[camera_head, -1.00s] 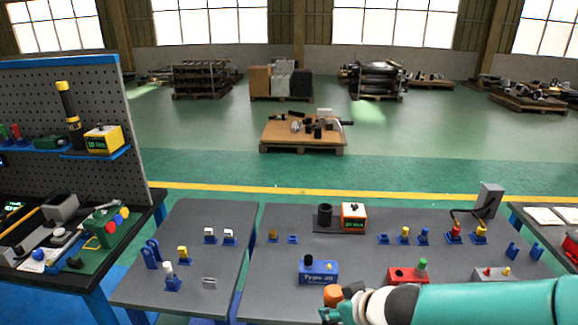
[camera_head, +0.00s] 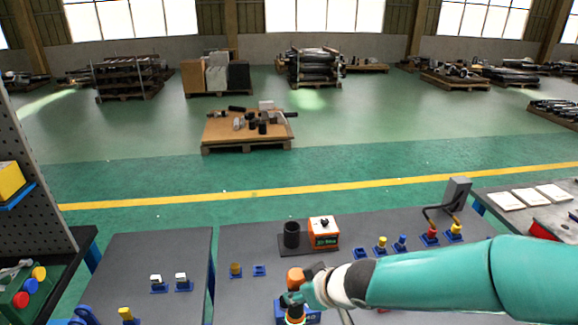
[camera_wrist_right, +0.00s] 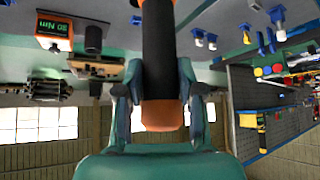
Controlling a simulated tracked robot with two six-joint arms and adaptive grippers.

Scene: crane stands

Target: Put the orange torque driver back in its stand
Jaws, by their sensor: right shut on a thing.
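The orange torque driver (camera_head: 295,277) is in my right gripper (camera_head: 296,299), roughly upright, its orange end above the jaws. In the right wrist view the jaws (camera_wrist_right: 160,95) are shut around its black shaft (camera_wrist_right: 158,55), with an orange end (camera_wrist_right: 161,115). The likely stand is a black tube (camera_head: 291,236) beside an orange box (camera_head: 323,234) with a green display, on a dark base. In the head view the tube is behind the driver and looks empty; its inside is not clear. Tube (camera_wrist_right: 93,39) and box (camera_wrist_right: 54,30) also show in the right wrist view. My left gripper is out of view.
Small blue stands with yellow and red pieces (camera_head: 429,236) line the table to the right, near a grey post (camera_head: 457,192).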

